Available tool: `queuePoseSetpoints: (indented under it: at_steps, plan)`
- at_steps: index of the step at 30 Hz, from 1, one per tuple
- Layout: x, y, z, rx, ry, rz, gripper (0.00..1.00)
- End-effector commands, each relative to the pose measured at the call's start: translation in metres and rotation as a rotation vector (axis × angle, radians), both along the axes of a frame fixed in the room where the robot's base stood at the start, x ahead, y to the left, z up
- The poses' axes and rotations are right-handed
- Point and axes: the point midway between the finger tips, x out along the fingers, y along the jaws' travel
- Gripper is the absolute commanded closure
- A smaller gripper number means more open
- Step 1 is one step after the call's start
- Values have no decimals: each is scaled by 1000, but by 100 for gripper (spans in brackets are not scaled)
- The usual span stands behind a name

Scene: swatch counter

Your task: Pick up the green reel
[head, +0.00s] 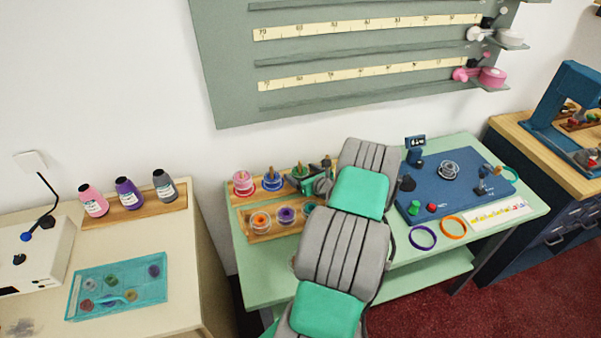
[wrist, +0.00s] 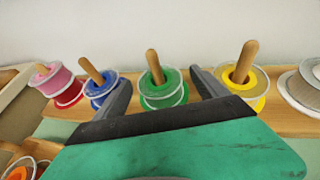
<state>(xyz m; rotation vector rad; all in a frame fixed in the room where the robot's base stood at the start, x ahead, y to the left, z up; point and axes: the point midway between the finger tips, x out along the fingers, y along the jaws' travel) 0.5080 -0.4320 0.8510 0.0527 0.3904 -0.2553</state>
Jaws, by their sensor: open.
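The green reel (wrist: 164,91) sits on a wooden peg on the wooden rack, between the blue reel (wrist: 101,88) and the yellow reel (wrist: 246,85) in the wrist view. In the head view the green reel (head: 299,172) is partly covered by my gripper (head: 318,177). My gripper (wrist: 163,92) is open, with one finger on each side of the green reel in the wrist picture. I cannot tell whether either finger touches it. The left finger overlaps the blue reel in the picture, and the right finger is close to the yellow reel.
A pink-and-red reel (wrist: 58,83) stands at the rack's left, and a pale reel (wrist: 304,86) at the right. A lower row holds an orange reel (head: 260,220) and a purple reel (head: 286,215). A blue board (head: 434,204) with small items lies right of my arm.

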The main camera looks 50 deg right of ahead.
Motion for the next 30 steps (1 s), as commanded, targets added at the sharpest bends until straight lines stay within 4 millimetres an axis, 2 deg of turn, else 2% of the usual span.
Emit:
queuePoseSetpoints:
  at_steps: [4,27,30]
  plan:
    - [0,0,0,-1,0,-1,17]
    - [-1,0,0,-2,2,0,80]
    - [-1,0,0,-2,1,0,82]
